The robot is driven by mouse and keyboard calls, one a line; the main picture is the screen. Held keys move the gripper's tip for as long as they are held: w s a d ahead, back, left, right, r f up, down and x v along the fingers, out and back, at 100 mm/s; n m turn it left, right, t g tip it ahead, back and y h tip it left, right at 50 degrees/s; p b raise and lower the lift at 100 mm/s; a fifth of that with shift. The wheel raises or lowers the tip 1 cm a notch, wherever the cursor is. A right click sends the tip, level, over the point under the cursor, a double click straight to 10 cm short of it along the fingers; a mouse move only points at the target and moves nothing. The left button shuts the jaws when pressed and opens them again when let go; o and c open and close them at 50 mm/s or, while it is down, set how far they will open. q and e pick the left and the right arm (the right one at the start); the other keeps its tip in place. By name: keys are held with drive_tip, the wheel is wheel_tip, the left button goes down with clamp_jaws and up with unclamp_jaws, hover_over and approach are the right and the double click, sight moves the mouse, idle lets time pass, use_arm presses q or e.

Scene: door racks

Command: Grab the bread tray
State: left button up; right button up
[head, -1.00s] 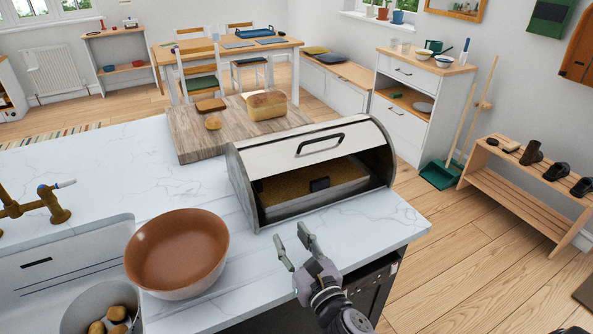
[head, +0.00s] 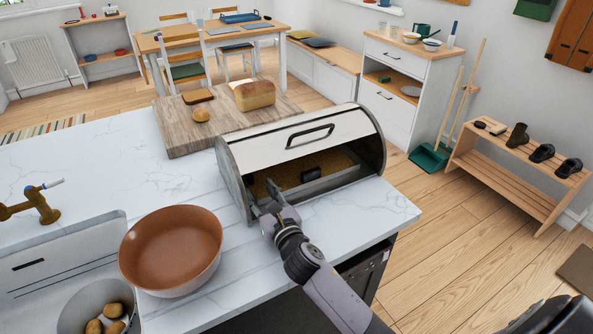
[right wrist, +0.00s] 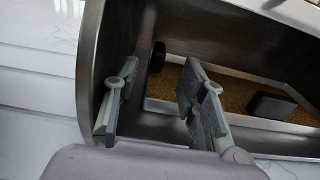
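The bread tray (head: 338,176) lies inside the metal bread box (head: 375,150), whose front is open below the raised lid. It is shallow, with a pale rim, a brown bottom and a dark handle block (head: 311,173) at its front. My right gripper (head: 263,197) is at the left part of the box mouth. My left gripper is not in view.
A brown bowl (head: 170,250) stands left on the marble counter, with a pot of potatoes (head: 105,310) below it. A wooden board (head: 180,140) with bread (head: 254,95) lies behind the box. The counter right of my gripper (head: 370,205) is clear.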

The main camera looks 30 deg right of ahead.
sight(251, 177)
drive_tip(key=w, duration=0.5)
drive_tip(key=shift+w, duration=0.3)
drive_tip(key=shift+c, duration=0.2)
clamp_jaws()
